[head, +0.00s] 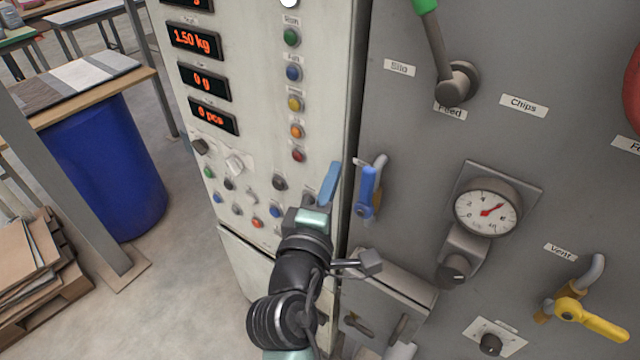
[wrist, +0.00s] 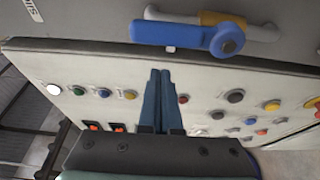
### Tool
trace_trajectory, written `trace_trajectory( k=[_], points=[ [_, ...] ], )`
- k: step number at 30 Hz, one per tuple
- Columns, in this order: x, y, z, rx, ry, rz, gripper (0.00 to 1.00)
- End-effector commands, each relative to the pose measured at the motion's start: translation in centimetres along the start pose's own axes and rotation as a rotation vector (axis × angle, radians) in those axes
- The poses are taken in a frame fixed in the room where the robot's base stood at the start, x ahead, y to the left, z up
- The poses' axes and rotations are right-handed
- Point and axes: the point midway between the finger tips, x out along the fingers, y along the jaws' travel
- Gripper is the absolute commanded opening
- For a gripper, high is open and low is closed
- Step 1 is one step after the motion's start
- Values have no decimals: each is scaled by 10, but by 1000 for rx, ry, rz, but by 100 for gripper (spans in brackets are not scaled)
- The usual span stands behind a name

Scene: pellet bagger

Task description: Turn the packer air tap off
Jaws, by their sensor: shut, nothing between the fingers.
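A tap with a blue lever (head: 367,188) is on the grey machine face, just right of the gap beside the control panel. I cannot read a label for this tap. My gripper (head: 333,168) has its blue fingers shut and empty, left of the tap and apart from it. In the wrist view the closed fingertips (wrist: 160,72) point toward the lever, with a gap between.
The control panel (head: 272,110) with buttons and knobs is behind and left of my gripper. A pressure gauge (head: 487,212), a yellow-handled vent tap (head: 590,318) and a green-handled lever (head: 437,45) are on the grey face. A box-like part (head: 395,290) juts out below the blue tap.

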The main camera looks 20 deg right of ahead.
Motion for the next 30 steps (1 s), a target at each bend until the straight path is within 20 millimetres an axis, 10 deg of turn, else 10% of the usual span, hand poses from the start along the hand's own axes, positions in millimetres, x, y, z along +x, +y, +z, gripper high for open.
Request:
trace_trajectory(
  k=[30],
  points=[
    [-6,0,39,52,0,17,0]
  ],
)
